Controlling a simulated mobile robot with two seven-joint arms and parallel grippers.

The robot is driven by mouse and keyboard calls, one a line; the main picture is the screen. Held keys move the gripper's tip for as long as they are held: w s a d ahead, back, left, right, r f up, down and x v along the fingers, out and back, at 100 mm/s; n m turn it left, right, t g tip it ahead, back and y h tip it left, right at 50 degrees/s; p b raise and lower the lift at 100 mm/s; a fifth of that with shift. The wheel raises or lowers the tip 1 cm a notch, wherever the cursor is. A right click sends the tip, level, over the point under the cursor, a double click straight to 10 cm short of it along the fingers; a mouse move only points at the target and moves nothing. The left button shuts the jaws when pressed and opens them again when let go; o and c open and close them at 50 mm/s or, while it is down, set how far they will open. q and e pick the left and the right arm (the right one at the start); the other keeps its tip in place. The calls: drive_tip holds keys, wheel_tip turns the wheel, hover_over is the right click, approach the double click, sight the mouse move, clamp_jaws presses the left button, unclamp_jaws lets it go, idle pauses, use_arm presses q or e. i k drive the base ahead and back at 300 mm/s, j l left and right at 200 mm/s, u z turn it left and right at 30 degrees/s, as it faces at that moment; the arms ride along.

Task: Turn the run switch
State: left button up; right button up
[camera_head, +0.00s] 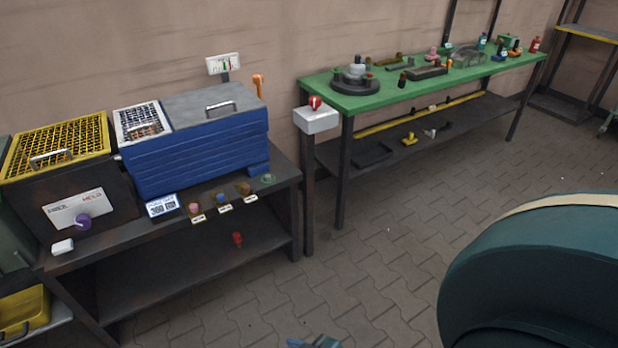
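No label that I can read says run switch. A purple knob (83,222) sits on a white marked plate (62,208) on the front of the dark box with the yellow grid lid, at the left. A red knob (316,103) sits on a white box (317,120) on a dark post, between the dark bench and the green table. I cannot tell which of the two is the run switch, nor their settings. Neither gripper shows clearly. A small teal and blue piece at the bottom edge is too cut off to identify.
A blue tank (200,153) with a grey lid stands on the dark bench (110,250). Small coloured items line its front edge. The green table (385,98) holds several parts. A large teal rounded body fills the lower right. Paved floor (380,260) lies open between.

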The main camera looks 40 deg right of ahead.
sight(315, 102)
drive_tip(key=i+l, duration=0.55)
drive_tip(key=l, duration=0.15)
drive_tip(key=i+l+z, duration=0.1)
drive_tip(key=i+l, duration=0.4)
drive_tip(key=l, duration=0.25)
drive_tip(key=i+l, duration=0.55)
drive_tip(key=l+z, duration=0.05)
drive_tip(key=l, duration=0.05)
